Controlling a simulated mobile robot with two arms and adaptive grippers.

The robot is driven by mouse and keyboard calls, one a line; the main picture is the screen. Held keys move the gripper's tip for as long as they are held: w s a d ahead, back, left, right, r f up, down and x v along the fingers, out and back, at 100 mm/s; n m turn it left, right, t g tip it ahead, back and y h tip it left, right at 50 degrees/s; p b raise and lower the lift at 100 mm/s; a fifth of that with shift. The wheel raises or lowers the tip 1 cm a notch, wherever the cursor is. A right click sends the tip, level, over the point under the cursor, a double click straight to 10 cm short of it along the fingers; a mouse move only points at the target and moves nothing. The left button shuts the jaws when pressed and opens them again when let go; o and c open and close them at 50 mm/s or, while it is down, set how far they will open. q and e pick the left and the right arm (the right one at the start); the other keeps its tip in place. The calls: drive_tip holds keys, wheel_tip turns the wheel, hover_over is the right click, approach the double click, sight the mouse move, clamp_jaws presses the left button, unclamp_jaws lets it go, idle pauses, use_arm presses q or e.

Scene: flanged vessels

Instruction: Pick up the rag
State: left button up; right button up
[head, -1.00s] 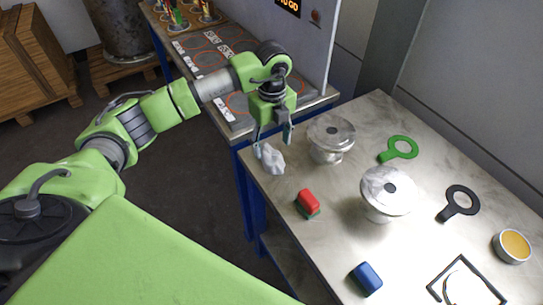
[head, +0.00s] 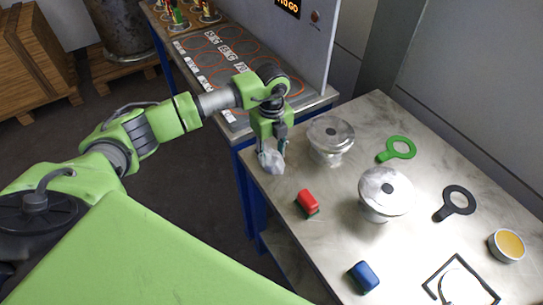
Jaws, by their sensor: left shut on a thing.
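The rag (head: 271,161) is a crumpled, pale grey-white cloth near the far left corner of the table, left of the nearer-to-back flanged vessel. My left gripper (head: 271,149) points down over it, with its fingers on either side of the cloth, and is shut on it. The rag looks to be at table level; whether it is clear of the surface I cannot tell. My right gripper does not show.
Two silver flanged vessels (head: 331,138) (head: 386,192) stand on the table (head: 320,240). A red-and-green block (head: 307,203), a blue block (head: 364,276), a green ring tool (head: 398,149), a black ring tool (head: 457,202) and an amber-filled tin (head: 507,245) lie around them.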

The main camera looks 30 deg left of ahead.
use_arm(q)
drive_tip(key=shift+r, duration=0.1)
drive_tip(key=shift+r+b, duration=0.5)
drive_tip(key=s+d+r+b, duration=0.2)
drive_tip(key=s+r, duration=0.4)
drive_tip(key=s+d+r+b, duration=0.2)
drive_tip(key=s+d+r, duration=0.1)
drive_tip(key=s+r, duration=0.3)
drive_tip(key=shift+s+d, duration=0.25)
drive_tip(key=shift+s, duration=0.25)
drive_tip(key=o, duration=0.4)
drive_tip(key=c, duration=0.3)
